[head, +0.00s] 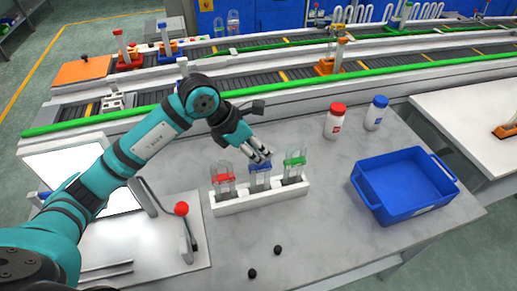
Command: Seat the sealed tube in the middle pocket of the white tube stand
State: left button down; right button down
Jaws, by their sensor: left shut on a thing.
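The white tube stand (262,198) stands on the grey bench. A clear tube with a red band (223,179) is in its left pocket, and a clear tube with a green band (295,163) is in its right pocket. Between them, a clear tube with a blue band (260,169) is upright at the middle pocket. My left gripper (261,157) is above the stand, shut on the top of the blue-banded tube. The fingers partly cover its top, and I cannot tell whether its bottom is fully down. My right gripper is not in view.
A blue crate (404,214) stands at the right. White bottles with a red cap (335,122) and a blue cap (375,114) stand behind it. A red-knobbed lever (181,209) is at the left. Two small black balls (278,250) lie in front. Conveyors (280,77) run behind.

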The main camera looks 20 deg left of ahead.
pick_arm(q)
jog(key=shift+f+b, duration=0.6)
jog(key=shift+f, duration=0.05)
jog(key=c, duration=1.2)
grip_release()
jog(key=shift+o, duration=0.2)
jog(key=shift+r, duration=0.1)
jog(key=shift+r+p, duration=1.35)
jog(key=shift+r, duration=0.85)
jog(key=shift+a+r, duration=0.25)
jog(key=shift+r, duration=0.2)
jog(key=v, duration=1.1)
jog(key=shift+s, duration=0.2)
